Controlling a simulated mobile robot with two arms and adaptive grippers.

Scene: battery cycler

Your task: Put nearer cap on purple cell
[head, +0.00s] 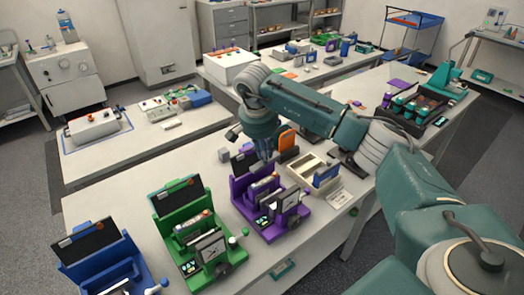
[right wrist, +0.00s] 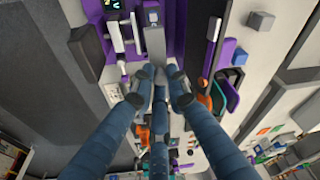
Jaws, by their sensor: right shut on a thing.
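The purple cell station (head: 279,232) stands on the near bench, with a dark upright panel at its back and a small lit display at its front. It also shows at the top of the right wrist view (right wrist: 173,28). A pale cell (right wrist: 155,42) lies in it. My right gripper (head: 264,157) is over the rear of this station, pointing down. In the right wrist view its fingers (right wrist: 159,82) close in on a small greyish thing, mostly hidden by them; I cannot tell whether it is a cap. My left gripper is out of view.
A green station (head: 190,240) and a blue station (head: 105,265) stand to the left. A beige open box (head: 305,168) is right of the gripper. A grey block (head: 224,155) is behind left.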

